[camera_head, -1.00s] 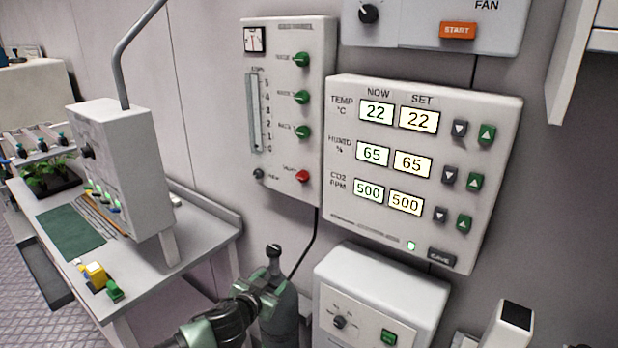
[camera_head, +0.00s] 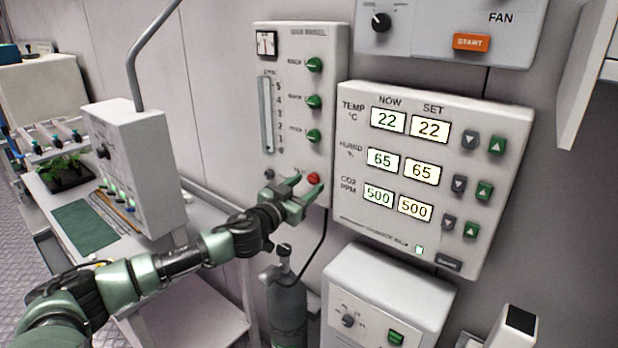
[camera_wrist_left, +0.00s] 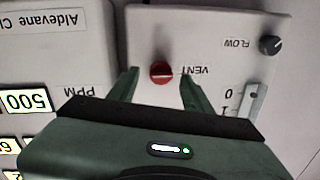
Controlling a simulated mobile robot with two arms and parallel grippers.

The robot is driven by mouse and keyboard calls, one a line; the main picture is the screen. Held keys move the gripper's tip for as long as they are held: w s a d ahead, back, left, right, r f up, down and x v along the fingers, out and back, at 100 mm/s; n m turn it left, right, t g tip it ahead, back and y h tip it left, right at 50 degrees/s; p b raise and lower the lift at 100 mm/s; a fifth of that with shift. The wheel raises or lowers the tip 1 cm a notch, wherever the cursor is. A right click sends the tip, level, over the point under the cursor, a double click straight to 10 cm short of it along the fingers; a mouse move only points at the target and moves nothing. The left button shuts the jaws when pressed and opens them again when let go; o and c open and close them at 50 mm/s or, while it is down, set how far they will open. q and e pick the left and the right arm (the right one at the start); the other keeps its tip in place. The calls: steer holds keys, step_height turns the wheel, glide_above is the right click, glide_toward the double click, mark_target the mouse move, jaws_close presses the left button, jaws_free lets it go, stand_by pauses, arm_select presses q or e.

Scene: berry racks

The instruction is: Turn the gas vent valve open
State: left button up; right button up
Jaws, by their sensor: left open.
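The gas panel (camera_head: 332,75) is a white box on the wall with several green knobs and a flow gauge. Its red vent valve knob (camera_head: 313,179) is at the lower right of the panel. In the left wrist view the red knob (camera_wrist_left: 161,73) shows beside the upside-down label VENT, lying between the two fingers. My left gripper (camera_head: 306,183) is open in front of the knob, with one finger to each side of it as seen from the wrist. Whether the fingers touch the knob cannot be told. My right gripper is not in view.
A climate control panel (camera_head: 505,120) is close to the right of the gas panel. A grey gas cylinder (camera_head: 288,305) stands below, next to a white box (camera_head: 390,275). A black flow knob (camera_wrist_left: 271,45) is near the vent knob. A bench (camera_head: 60,205) is at left.

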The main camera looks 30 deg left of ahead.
arm_select(q)
steer(key=shift+w+a, duration=0.15)
steer(key=shift+w, duration=0.7)
steer(key=shift+c, duration=0.3)
jaws_close()
